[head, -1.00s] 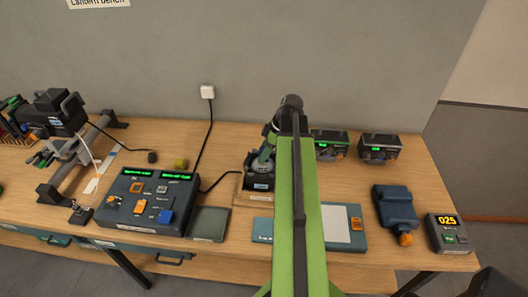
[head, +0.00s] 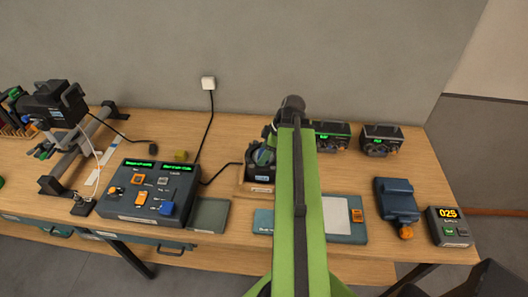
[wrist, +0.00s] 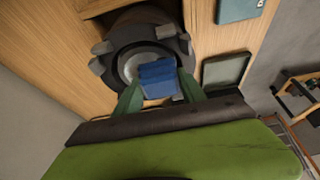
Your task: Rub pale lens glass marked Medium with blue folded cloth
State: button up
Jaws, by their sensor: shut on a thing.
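In the wrist view my gripper (wrist: 158,82) is shut on the blue folded cloth (wrist: 158,72), held between its two green fingers. The cloth is over the pale lens glass (wrist: 130,68), which sits in a dark round housing (wrist: 118,42). The cloth covers much of the glass; a pale rim shows around it. I cannot tell whether cloth and glass touch. No Medium mark is readable. In the head view the dark lens unit (head: 254,172) stands on the wooden bench, partly behind my green arm. The cloth is hidden there.
A control box (head: 150,190) with faders and a grey-green pad (head: 209,214) lie left of the lens unit. A pale-topped tray (head: 342,222) lies right of my arm. Two dark units (head: 381,139) stand behind. A lantern (head: 55,105) stands far left on a rail.

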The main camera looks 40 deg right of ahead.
jog(key=shift+s+a, duration=0.2)
jog(key=shift+a, duration=0.05)
notch_tip(320, 180, up, 6)
jog(key=p, duration=0.6)
jog(key=shift+r, duration=0.1)
notch_tip(320, 180, up, 3)
jog(key=p, duration=0.3)
